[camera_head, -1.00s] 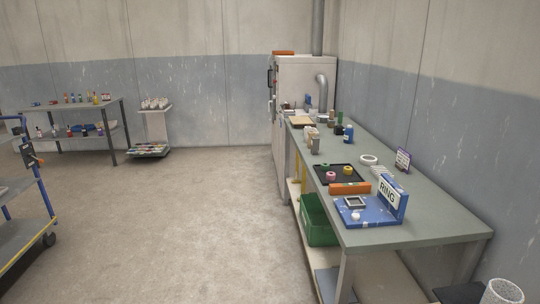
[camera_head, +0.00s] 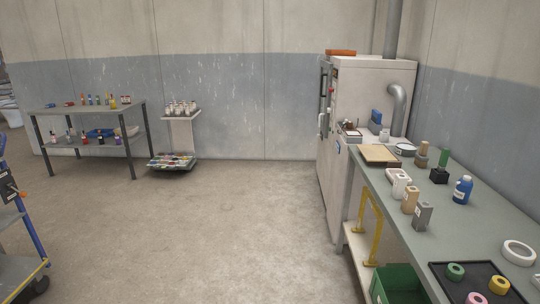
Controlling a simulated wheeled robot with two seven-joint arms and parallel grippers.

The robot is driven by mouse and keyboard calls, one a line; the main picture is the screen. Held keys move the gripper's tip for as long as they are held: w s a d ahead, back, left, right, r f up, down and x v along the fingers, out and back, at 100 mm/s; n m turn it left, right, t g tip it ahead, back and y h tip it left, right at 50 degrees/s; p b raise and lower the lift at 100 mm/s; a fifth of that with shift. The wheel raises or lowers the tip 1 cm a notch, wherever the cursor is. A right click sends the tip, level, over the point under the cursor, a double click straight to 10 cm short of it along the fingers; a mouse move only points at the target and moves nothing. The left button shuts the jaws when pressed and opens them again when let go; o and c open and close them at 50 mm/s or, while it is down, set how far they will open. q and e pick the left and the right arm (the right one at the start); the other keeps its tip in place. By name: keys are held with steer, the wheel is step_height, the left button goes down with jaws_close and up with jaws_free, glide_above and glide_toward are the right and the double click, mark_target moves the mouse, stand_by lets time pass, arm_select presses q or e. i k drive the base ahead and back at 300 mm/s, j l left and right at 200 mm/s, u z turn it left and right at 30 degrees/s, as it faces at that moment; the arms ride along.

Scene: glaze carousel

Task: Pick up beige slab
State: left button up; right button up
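A beige slab (camera_head: 410,200) stands upright on the grey workbench (camera_head: 455,203), between a whitish slab (camera_head: 397,184) behind it and a grey slab (camera_head: 424,216) in front. The three stand close together near the bench's left edge. Small dark marks show on the slabs, too small to read. Neither of my grippers is in view.
A wood-coloured flat board (camera_head: 380,154) lies at the bench's far end by a tall kiln-like cabinet (camera_head: 372,95). A blue bottle (camera_head: 463,190) stands right of the slabs. A green crate (camera_head: 398,285) sits below. The floor at centre is clear.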

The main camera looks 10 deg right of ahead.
mark_target(371, 153)
steer(key=i, duration=1.1)
steer(key=i+z, duration=0.1)
steer(key=i, duration=1)
steer(key=j, duration=0.1)
